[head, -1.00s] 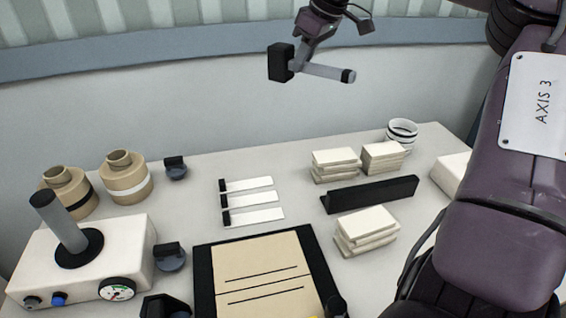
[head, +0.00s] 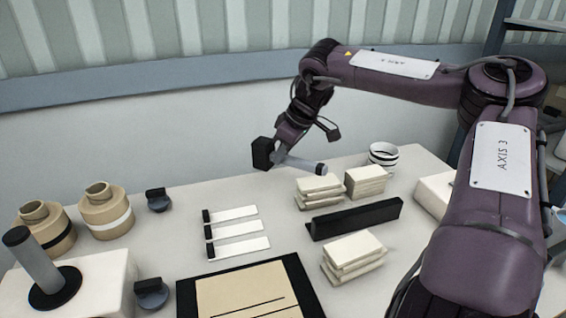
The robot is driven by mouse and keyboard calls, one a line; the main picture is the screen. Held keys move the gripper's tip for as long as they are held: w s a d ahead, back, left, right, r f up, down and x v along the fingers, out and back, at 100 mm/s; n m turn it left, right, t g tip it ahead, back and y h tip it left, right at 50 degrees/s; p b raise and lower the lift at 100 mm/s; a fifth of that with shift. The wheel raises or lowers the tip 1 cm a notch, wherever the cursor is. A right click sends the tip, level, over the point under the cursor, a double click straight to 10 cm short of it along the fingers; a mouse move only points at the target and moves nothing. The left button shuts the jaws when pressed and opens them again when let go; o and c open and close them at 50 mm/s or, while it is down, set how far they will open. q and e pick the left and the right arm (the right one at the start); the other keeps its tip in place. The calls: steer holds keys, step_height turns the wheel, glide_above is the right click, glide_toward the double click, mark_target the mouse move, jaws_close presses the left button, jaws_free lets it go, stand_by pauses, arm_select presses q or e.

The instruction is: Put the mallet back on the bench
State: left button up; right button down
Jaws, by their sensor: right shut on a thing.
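The mallet has a black block head (head: 263,153) and a grey handle (head: 305,166) with a dark end cap. My right gripper (head: 280,150) is shut on the mallet near its head. The mallet hangs in front of the wall, over the back edge of the bench (head: 228,192), with its head to the left and handle to the right. It looks a little above the bench top, though the exact gap is hard to tell. My left gripper is not in view.
Right of the bare back strip are stacked pale blocks (head: 320,188), a black bar (head: 355,218) and a striped cup (head: 383,154). Three white strips (head: 235,230) lie left of centre. Tan jars (head: 105,213) stand at left, and a black-framed board (head: 240,290) in front.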

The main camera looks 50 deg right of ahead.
mark_target(285, 164)
steer(key=shift+f, duration=1.5)
steer(key=shift+f+b, duration=0.3)
steer(key=shift+f, duration=0.3)
steer(key=c, duration=1.3)
jaws_free()
steer(key=shift+s, duration=0.1)
steer(key=v, duration=1.3)
steer(key=shift+r, duration=0.15)
steer(key=shift+w+r, duration=0.1)
steer(key=shift+w, duration=0.15)
